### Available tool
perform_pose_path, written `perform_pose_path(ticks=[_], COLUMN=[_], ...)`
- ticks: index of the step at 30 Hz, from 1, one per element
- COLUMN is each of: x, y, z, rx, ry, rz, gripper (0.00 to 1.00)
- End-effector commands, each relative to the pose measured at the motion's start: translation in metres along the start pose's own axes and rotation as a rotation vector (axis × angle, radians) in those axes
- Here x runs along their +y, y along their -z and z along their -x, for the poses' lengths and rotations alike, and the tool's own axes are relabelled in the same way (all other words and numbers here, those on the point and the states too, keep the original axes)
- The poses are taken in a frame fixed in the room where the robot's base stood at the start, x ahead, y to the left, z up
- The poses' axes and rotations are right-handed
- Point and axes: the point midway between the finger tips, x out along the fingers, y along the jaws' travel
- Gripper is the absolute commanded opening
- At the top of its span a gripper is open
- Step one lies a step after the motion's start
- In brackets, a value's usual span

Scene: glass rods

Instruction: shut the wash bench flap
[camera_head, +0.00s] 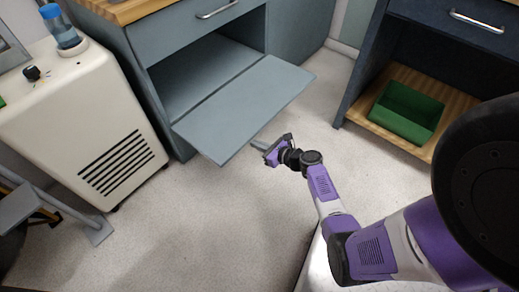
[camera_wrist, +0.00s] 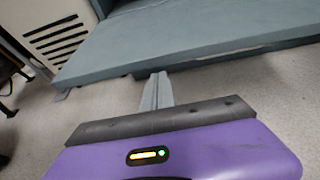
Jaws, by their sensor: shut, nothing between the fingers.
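The wash bench flap (camera_head: 245,107) is a grey-blue panel hinged at its far edge. It hangs open, folded down to about level in front of an open compartment (camera_head: 205,75) in the grey bench. In the wrist view the flap (camera_wrist: 190,38) spans the top, with its front edge facing me. My gripper (camera_head: 259,146) is at the flap's front edge, right of its middle, in the head view. The fingers (camera_wrist: 157,84) are together and empty, with their tips close to the edge, partly under it. I cannot tell if they touch it.
A cream machine with black vents (camera_head: 80,125) stands left of the bench, with a blue-capped bottle (camera_head: 62,28) on top. A dark bench on the right has a wooden shelf (camera_head: 357,112) holding a green bin (camera_head: 405,112). The speckled floor (camera_head: 200,225) in front is clear.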

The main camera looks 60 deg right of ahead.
Motion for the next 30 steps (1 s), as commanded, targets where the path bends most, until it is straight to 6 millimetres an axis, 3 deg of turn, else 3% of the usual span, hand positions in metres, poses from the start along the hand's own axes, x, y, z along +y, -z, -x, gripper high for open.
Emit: perform_pose_path(ticks=[19,30], x=[0.001,0.000], y=[-0.009,-0.041], z=[0.004,0.013], rx=[0.007,0.076], ry=[-0.001,-0.002], rz=[-0.001,-0.001], gripper=[0.00,0.00])
